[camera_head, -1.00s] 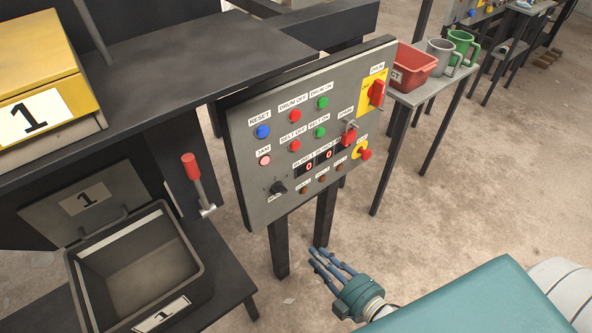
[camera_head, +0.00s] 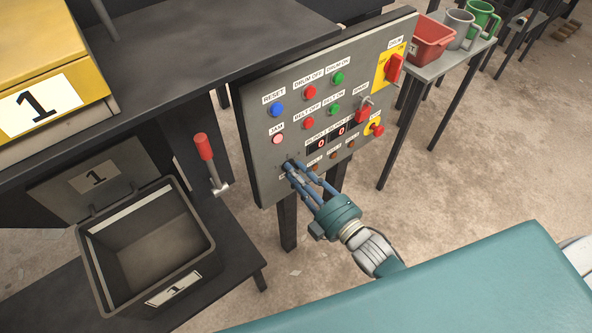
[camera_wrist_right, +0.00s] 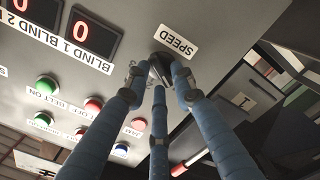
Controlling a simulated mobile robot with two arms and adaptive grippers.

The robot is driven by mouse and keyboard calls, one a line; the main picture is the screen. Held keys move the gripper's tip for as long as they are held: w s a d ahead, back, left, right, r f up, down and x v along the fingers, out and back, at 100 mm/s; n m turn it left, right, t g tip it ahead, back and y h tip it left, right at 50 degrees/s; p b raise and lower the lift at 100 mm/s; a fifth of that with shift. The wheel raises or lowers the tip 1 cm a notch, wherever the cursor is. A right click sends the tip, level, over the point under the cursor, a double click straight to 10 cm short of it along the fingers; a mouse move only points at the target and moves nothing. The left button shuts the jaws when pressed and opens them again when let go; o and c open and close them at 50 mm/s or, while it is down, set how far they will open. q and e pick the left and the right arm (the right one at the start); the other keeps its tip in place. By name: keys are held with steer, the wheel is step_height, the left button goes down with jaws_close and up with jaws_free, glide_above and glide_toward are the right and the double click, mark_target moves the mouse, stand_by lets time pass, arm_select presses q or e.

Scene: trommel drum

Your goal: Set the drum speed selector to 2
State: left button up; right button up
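The drum speed selector, a black knob (camera_wrist_right: 160,70) below the label SPEED, shows in the right wrist view. It sits low at the left of the grey control panel (camera_head: 265,180) in the head view, where the fingers cover it. My right gripper (camera_head: 294,165) is at the knob, with its three blue fingers around it. In the right wrist view the fingertips (camera_wrist_right: 158,78) lie close beside the knob. I cannot tell whether they press on it. The knob's setting and the scale numbers are mostly hidden. My left gripper is not in view.
Coloured buttons, a toggle, a red rotary switch (camera_head: 394,68) and a red emergency stop (camera_head: 376,129) share the panel. Two displays (camera_head: 341,131) read 0. A red-handled lever (camera_head: 204,147) and an open bin (camera_head: 205,249) are to the left. A side table (camera_head: 450,65) holds a red container and mugs.

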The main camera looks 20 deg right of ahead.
steer(key=shift+w+a, duration=0.15)
steer(key=shift+w, duration=0.15)
jaws_close()
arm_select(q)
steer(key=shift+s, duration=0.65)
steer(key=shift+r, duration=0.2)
arm_select(e)
steer(key=shift+m, duration=0.3)
arm_select(q)
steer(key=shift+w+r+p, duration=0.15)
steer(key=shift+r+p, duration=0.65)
steer(key=shift+p, duration=0.1)
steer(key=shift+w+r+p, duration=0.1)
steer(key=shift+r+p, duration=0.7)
steer(key=shift+p, duration=0.05)
arm_select(e)
steer(key=shift+d+f+m, duration=0.1)
steer(key=shift+d+m, duration=0.05)
steer(key=shift+m, duration=2.6)
steer(key=shift+d+f+m, duration=0.1)
steer(key=shift+d+m, duration=0.05)
steer(key=shift+m, duration=2.6)
